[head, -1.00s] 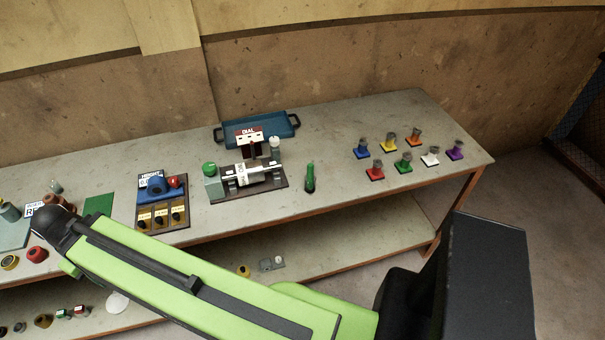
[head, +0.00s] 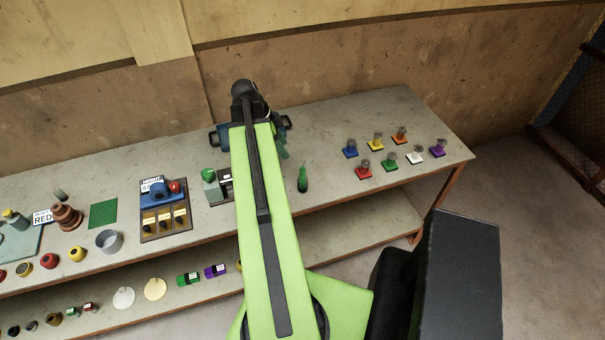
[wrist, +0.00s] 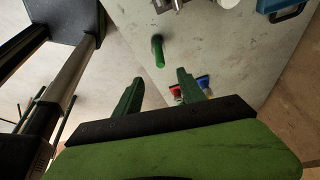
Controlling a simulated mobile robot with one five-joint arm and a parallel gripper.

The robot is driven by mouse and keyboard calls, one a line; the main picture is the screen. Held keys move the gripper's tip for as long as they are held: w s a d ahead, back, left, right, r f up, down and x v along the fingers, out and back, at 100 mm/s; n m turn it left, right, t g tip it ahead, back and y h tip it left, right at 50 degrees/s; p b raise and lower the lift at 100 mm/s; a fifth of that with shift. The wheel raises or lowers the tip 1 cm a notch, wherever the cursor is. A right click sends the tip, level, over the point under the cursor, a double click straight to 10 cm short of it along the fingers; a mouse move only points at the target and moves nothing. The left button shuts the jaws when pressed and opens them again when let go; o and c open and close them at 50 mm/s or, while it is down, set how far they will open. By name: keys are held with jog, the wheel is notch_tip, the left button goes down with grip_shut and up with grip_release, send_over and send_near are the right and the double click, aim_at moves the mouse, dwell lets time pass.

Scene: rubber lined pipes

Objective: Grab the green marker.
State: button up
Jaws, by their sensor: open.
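The green marker (head: 303,179) stands on the upper bench top, right of my arm in the head view. In the wrist view the green marker (wrist: 158,52) shows beyond my fingertips, roughly in line with the gap between them. My gripper (wrist: 159,77) is open and empty, its two green fingers apart and not touching the marker. In the head view my gripper (head: 283,150) is mostly hidden behind my arm, with a finger showing left of and beyond the marker.
Several small coloured stands, including a red one (head: 363,172), are right of the marker. A blue tray (head: 219,138) and the dial fixture are partly hidden behind my arm. A panel (head: 164,222) with a blue fitting is to the left. Bench around the marker is clear.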

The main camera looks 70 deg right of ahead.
jog(key=f, duration=0.1)
jog(key=b, duration=1.1)
send_near(302, 174)
notch_tip(302, 174, down, 6)
jog(key=d, duration=0.2)
jog(key=shift+s, duration=0.45)
jog(key=b+x, duration=0.5)
jog(key=shift+s+f, duration=0.2)
jog(key=shift+f, duration=0.05)
jog(key=shift+r, duration=0.2)
grip_shut()
